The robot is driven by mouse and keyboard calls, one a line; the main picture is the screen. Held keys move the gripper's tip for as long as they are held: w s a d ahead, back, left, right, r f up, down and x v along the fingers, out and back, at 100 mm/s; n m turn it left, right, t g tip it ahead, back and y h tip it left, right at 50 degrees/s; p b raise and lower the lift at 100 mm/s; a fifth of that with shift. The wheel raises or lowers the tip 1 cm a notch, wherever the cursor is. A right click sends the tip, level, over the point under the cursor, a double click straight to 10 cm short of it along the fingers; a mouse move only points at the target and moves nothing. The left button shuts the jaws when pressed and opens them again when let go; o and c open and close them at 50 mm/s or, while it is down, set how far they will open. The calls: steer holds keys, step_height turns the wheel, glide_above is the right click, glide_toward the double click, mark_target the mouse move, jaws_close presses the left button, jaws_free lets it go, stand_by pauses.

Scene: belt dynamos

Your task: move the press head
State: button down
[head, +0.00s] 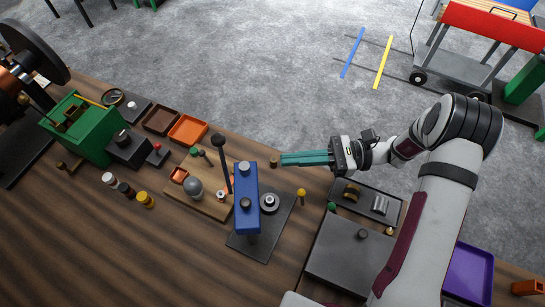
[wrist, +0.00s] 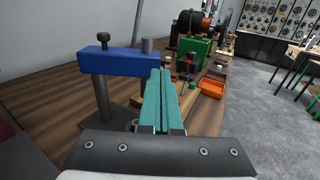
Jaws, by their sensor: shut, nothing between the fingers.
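The press has a blue head (head: 246,205), a long bar over a dark base plate (head: 276,238). In the wrist view the blue head (wrist: 122,63) stands raised on a dark post, with a dark knob on top at its left and a grey cylinder at its right end. My gripper (head: 283,159) has teal fingers, shut and empty, pointing left just beyond the head's far end in the head view. In the wrist view my gripper (wrist: 161,72) is close to the head's right end; I cannot tell whether they touch. The fingers hide part of the base there.
A lever with a black ball (head: 218,140) rises left of the press. A dark tray (head: 360,212) and yellow-topped peg (head: 301,193) are to the right.

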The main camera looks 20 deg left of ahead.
steer(key=shift+x, duration=2.3)
steer(key=s+a+n+g+h, duration=0.2)
steer(key=a+n+g+h, duration=0.1)
steer(key=a, duration=0.3)
steer(key=shift+s+a+g, duration=0.2)
steer(key=shift+a+g, duration=0.05)
steer(key=shift+g, duration=0.25)
